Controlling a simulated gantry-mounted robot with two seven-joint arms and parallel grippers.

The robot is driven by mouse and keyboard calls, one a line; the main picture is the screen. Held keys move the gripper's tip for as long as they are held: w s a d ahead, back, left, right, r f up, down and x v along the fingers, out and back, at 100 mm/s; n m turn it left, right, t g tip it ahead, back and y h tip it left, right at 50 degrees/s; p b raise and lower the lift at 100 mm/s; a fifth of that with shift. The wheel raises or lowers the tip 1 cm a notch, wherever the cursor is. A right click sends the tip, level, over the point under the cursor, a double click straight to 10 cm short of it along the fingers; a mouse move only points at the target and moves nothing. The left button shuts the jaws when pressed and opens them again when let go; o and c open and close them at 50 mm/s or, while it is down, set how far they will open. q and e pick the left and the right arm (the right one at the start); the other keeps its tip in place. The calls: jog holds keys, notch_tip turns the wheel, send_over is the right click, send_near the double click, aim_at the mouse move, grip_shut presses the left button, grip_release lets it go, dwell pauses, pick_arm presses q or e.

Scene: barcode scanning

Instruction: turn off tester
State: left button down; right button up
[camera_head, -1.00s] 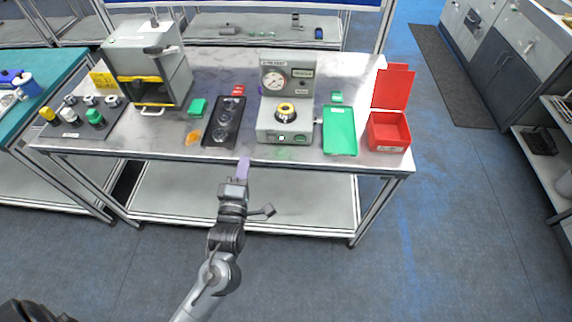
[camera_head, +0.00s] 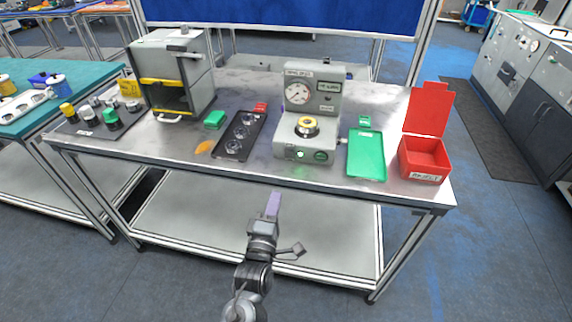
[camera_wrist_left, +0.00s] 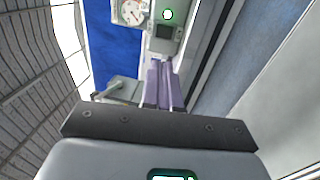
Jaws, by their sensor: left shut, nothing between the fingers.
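The tester (camera_head: 312,103) is a grey machine with a round gauge (camera_head: 298,92). It stands on the table right of centre, with a yellow-and-black ring on its base. A bright white-green light (camera_head: 301,154) glows on its front face, left of a green element. My left gripper (camera_head: 273,203) has purple fingers, shut and empty, in front of the table edge, below and left of the tester and apart from it. In the left wrist view the shut fingers (camera_wrist_left: 162,85) point toward the tester's front, where the lit spot (camera_wrist_left: 168,14) and gauge (camera_wrist_left: 132,12) show. My right gripper is not in view.
A black tray (camera_head: 233,153) with round parts lies left of the tester. A green tray (camera_head: 367,160) and an open red box (camera_head: 424,161) stand right of it. A grey cabinet (camera_head: 190,65) stands at the left. Floor lies clear before the table.

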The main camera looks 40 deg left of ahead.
aim_at(288, 152)
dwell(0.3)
pick_arm(q)
jog(key=b+x, duration=0.2)
jog(key=x, duration=1.2)
jog(key=shift+b, duration=0.35)
